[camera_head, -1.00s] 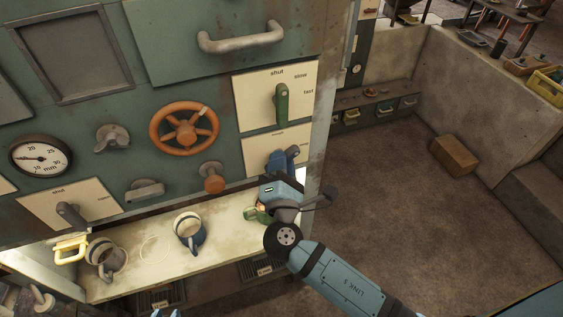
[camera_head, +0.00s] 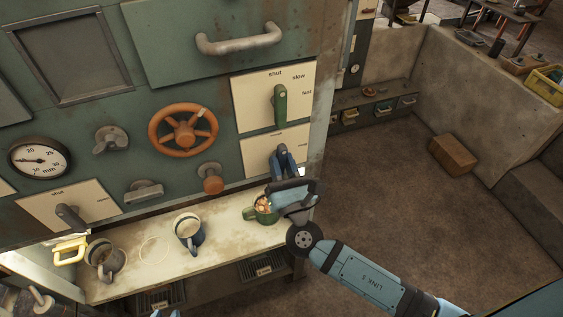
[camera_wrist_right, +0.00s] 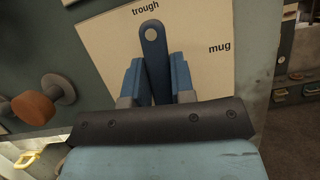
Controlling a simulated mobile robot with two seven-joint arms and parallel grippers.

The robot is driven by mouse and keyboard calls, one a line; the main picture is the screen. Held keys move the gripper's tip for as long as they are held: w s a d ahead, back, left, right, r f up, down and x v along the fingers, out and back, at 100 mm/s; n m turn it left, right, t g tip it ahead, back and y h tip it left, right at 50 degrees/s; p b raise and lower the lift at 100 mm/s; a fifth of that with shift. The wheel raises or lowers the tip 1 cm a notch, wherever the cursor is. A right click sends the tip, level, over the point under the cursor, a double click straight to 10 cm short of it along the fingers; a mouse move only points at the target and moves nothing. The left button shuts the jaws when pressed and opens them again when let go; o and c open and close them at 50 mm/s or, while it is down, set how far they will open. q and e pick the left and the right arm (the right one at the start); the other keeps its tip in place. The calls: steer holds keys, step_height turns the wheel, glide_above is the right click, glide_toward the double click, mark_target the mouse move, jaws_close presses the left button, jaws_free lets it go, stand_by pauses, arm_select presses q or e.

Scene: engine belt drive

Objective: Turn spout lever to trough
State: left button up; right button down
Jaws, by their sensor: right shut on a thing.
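The spout lever (camera_wrist_right: 153,60) is blue, with a round holed end up beside the word "trough" on a cream plate (camera_wrist_right: 100,55); the word "mug" is at the plate's right. In the wrist view it stands nearly upright between the two blue fingers of my right gripper (camera_wrist_right: 155,82). That gripper (camera_head: 285,163) is shut on the lever, and my wrist hides the lever's lower part. In the head view the lever is small and mostly covered by the fingers. Only blue fingertips of my left gripper (camera_head: 165,313) show at the bottom edge.
A green mug (camera_head: 262,211) with something in it stands on the shelf (camera_head: 215,250) close by my right wrist. Two other mugs, one grey-blue (camera_head: 188,231) and one grey (camera_head: 105,260), stand further left. A green lever (camera_head: 280,105) and an orange handwheel (camera_head: 184,129) are above.

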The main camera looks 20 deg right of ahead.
steer(key=shift+r+n+y, duration=0.15)
steer(key=shift+n+y, duration=0.45)
steer(key=shift+n, duration=0.4)
steer(key=c, duration=1)
jaws_free()
steer(key=shift+w, duration=0.1)
steer(key=shift+s+f, duration=0.4)
steer(key=shift+s, duration=0.05)
steer(key=b+v, duration=0.3)
steer(key=v, duration=0.9)
steer(key=shift+s, duration=0.4)
steer(key=shift+d+f, duration=0.1)
